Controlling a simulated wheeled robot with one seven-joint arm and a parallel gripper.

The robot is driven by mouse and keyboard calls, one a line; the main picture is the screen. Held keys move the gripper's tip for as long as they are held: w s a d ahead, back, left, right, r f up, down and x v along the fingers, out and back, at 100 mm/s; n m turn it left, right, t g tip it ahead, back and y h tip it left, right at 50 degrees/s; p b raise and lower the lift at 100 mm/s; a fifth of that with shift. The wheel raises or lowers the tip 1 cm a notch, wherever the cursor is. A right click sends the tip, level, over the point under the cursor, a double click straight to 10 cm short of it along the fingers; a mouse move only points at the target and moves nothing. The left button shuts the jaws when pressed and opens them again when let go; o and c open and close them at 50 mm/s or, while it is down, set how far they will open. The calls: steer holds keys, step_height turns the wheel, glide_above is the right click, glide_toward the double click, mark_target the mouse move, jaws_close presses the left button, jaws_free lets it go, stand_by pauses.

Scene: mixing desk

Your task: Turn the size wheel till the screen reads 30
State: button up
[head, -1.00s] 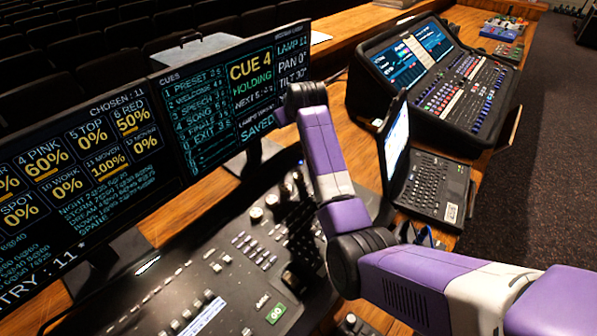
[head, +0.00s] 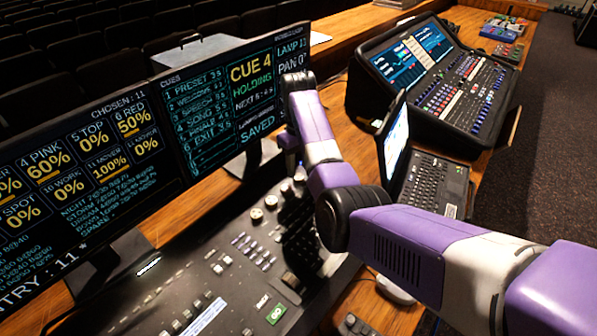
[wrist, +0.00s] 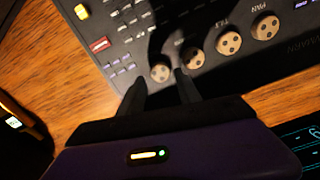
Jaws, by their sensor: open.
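A row of tan round wheels with dark dots shows in the wrist view. The two at the right carry the labels PAN and TILT; the labels of the other two, the third wheel (wrist: 192,57) and the end wheel (wrist: 160,73), are not readable, so I cannot tell which is the size wheel. My gripper (wrist: 159,77) is open, its fingertips close to either side of the end wheel; contact is unclear. The right screen (head: 228,98) reads CUE 4, HOLDING, LAMP and PAN 0. My arm covers its lower right part, and no size value is readable.
The lighting desk (head: 225,262) has several buttons and sliders. A left screen (head: 85,165) stands behind it. A laptop (head: 432,180) and a second mixing desk (head: 440,85) lie to the right of my arm. Bare wood shows beside the desk in the wrist view.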

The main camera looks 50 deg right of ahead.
mark_target(299, 176)
steer(key=shift+f, duration=1.65)
jaws_close()
steer(key=shift+r+m, duration=0.1)
steer(key=shift+m, duration=0.2)
steer(key=m+p, duration=0.1)
steer(key=m, duration=0.2)
steer(key=shift+m+p, duration=0.45)
steer(key=shift+m, duration=1.55)
